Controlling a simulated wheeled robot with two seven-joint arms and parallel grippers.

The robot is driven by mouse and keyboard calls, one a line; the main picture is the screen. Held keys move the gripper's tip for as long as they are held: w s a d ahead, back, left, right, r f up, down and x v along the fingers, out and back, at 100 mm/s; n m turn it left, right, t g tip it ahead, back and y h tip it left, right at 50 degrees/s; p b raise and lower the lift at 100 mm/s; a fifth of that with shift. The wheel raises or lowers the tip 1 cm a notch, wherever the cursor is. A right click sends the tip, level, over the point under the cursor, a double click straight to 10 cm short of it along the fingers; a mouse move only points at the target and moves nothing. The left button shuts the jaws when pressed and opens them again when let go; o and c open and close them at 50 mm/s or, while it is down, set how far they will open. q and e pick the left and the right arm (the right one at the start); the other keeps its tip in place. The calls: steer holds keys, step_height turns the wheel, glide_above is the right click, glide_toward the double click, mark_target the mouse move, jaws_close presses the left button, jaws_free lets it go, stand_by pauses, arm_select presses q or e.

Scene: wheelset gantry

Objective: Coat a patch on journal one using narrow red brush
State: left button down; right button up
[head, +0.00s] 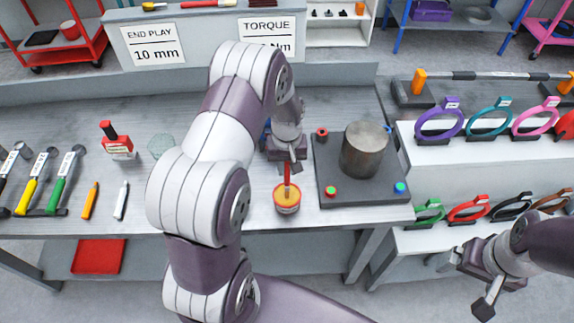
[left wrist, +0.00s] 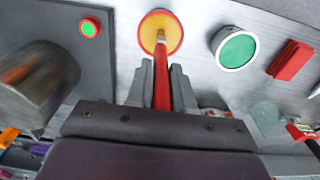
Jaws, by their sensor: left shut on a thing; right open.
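My left gripper (head: 288,165) is shut on a narrow red brush (head: 287,174), held upright over the bench. In the left wrist view the red brush handle (left wrist: 162,80) lies between both fingers (left wrist: 162,90). The brush's lower end is at an orange-yellow pot (head: 287,201), seemingly inside its mouth; the pot also shows in the left wrist view (left wrist: 161,33). How deep the bristles sit is hidden. My right gripper (head: 478,283) is open and empty at the lower right, away from the bench. I cannot tell which part is journal one; a dark bar (head: 478,76) stands at upper right.
A metal cylinder (head: 365,149) stands on a dark plate with buttons (head: 345,190) right of the pot. Colored rings (head: 438,130) stand on white shelves at right. My left arm hides the middle bench.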

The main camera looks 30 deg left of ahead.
arm_select(q)
step_height(320, 180, up, 7)
steer(key=p, duration=0.5)
steer(key=shift+p, duration=0.35)
steer(key=shift+f, duration=0.1)
